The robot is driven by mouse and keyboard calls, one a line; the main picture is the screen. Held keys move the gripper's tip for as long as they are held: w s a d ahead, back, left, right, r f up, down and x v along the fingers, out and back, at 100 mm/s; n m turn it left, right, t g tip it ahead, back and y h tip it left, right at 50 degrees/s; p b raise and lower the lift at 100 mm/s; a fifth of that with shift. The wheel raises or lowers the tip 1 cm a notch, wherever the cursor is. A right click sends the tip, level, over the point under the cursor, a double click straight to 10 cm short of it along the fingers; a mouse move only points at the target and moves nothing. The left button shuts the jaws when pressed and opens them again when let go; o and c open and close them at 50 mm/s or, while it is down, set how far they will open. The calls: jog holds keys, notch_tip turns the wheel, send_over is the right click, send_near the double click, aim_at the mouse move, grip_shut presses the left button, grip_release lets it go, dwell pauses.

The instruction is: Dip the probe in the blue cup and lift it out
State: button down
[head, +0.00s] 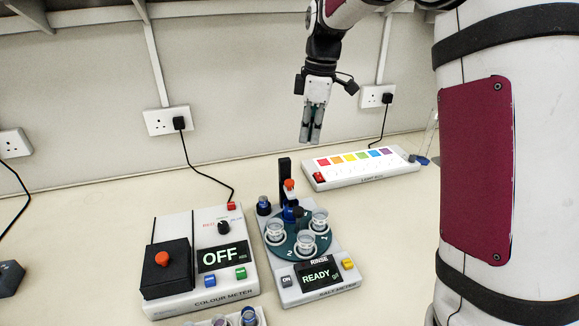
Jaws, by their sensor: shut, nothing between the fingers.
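The salt meter (325,290) stands on the bench with a round dark turntable (292,249) holding several clear cups, one at the front (306,243). Behind them a black post (284,180) carries the probe's arm with an orange-red knob (289,185) on top. Something blue (288,213) shows below the knob; I cannot tell if it is the blue cup or part of the probe. A dark blue vessel (264,206) stands left of the post. The probe's tip is hidden. My gripper (310,138) is shut and empty, pointing down above and behind the meter, apart from it.
The salt meter's screen (319,275) reads READY, with RINSE above. Left is the colour meter (202,303), its screen reading OFF, with a black box and orange-red knob. A white strip with coloured squares (357,171) lies behind right. Vials (249,317) stand at the front edge.

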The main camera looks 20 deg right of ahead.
jog(key=shift+r, duration=0.95)
jog(key=s+a+r+m+t+h, duration=0.1)
jog(key=s+r+m, duration=0.25)
jog(key=s, duration=0.45)
jog(key=s+a+r+m+t, duration=0.2)
jog(key=s+r+m, duration=0.15)
jog(key=s, duration=0.55)
jog(key=s+f+m+t, duration=0.1)
jog(key=s+f+m, duration=0.1)
jog(key=s, duration=0.5)
jog(key=s+f+m, duration=0.3)
jog(key=s+m, duration=0.1)
jog(key=s, duration=0.2)
jog(key=shift+s+a+m+t, duration=0.35)
jog(key=shift+m+t, duration=0.05)
